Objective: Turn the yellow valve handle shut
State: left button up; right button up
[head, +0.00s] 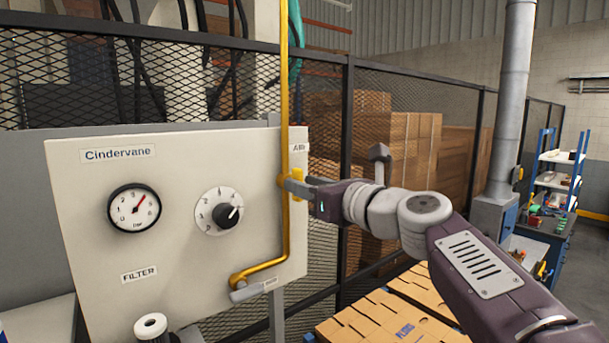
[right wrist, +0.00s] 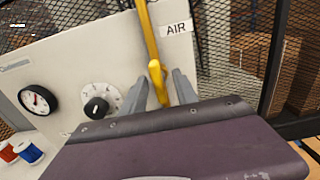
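The yellow valve handle (head: 297,182) sits on the yellow pipe (head: 285,90) at the right edge of the pale panel, by the AIR label. In the right wrist view the handle (right wrist: 158,82) runs roughly along the pipe, slightly tilted. My right gripper (head: 293,187) is at the handle, reaching in from the right. In the right wrist view its two grey fingers (right wrist: 160,86) stand apart, one on each side of the handle, with visible gaps. The handle's lower end is partly hidden behind the gripper body. My left gripper is in neither view.
The panel (head: 90,220) carries a gauge (head: 134,208) and a black-pointer dial (head: 219,212) left of the pipe. A mesh fence (head: 408,95) stands behind. Boxes (head: 385,318) lie low at the right. Red (right wrist: 8,153) and blue (right wrist: 28,153) spools show in the right wrist view.

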jog(key=shift+s+r, duration=0.15)
jog(key=shift+s, duration=0.3)
jog(key=shift+w, duration=0.1)
grip_shut()
pick_arm(q)
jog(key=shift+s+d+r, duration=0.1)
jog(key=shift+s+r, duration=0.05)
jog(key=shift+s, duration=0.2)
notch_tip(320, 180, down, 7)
jog(key=b, duration=0.6)
jog(key=shift+b, duration=0.4)
pick_arm(e)
jog(key=shift+s+a+f+n, duration=0.1)
jog(key=shift+n, duration=2.85)
jog(key=shift+s+a+f+n, duration=0.1)
jog(key=shift+f+n, duration=0.05)
jog(key=shift+n, duration=2.85)
jog(key=shift+a+f+n, duration=0.1)
jog(key=shift+n, duration=2.85)
